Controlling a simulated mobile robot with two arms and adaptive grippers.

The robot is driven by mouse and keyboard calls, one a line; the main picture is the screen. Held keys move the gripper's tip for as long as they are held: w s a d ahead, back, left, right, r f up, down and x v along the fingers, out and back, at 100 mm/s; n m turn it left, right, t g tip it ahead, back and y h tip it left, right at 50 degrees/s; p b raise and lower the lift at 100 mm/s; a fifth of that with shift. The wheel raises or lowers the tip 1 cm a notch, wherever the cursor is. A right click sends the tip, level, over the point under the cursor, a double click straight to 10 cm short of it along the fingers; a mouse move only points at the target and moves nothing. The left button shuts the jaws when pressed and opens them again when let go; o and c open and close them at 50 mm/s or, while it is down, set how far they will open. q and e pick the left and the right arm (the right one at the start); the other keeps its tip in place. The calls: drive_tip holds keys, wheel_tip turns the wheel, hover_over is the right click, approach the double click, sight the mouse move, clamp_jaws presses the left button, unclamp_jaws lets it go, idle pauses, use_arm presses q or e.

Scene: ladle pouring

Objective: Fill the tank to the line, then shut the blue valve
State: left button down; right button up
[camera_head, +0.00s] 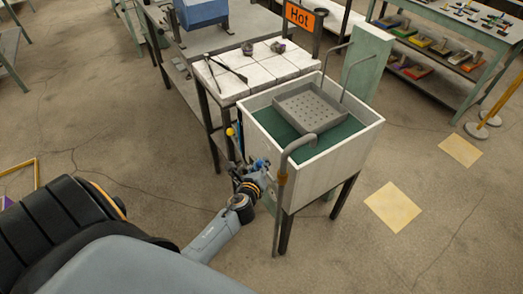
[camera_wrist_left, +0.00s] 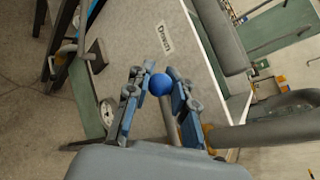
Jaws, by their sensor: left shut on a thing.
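The tank (camera_head: 335,172) is a white open box on dark legs, with dark green liquid (camera_head: 345,132) inside. I cannot make out a fill line. A grey pipe (camera_head: 281,205) rises at its front and hooks over the rim. My left gripper (camera_head: 258,165) is at the tank's left front side, beside the pipe. In the left wrist view, the gripper (camera_wrist_left: 158,88) has its fingers around a round blue knob (camera_wrist_left: 159,85), the blue valve's handle, and is shut on it. My right gripper is in neither view.
A perforated metal tray (camera_head: 310,103) sits in the tank. A light brick-topped table (camera_head: 260,69) with tongs (camera_head: 226,68) and an orange "Hot" sign (camera_head: 300,17) adjoins it. A yellow knob (camera_head: 230,132) is near my gripper. A round gauge (camera_wrist_left: 107,113) shows in the wrist view.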

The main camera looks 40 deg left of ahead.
use_arm(q)
drive_tip(key=shift+f+n+g+h+p, duration=0.2)
drive_tip(key=shift+n+g+h+p, duration=0.1)
drive_tip(key=shift+p, duration=0.3)
drive_tip(key=shift+f+p, duration=0.25)
drive_tip(key=shift+p, duration=0.05)
drive_tip(key=shift+s+f, duration=0.1)
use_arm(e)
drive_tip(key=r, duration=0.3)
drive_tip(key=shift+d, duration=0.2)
use_arm(q)
drive_tip(key=shift+d+f, duration=0.1)
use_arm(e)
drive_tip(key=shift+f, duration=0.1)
use_arm(q)
drive_tip(key=c, duration=1.1)
unclamp_jaws()
drive_tip(key=shift+r, duration=0.2)
drive_tip(key=v, duration=1.2)
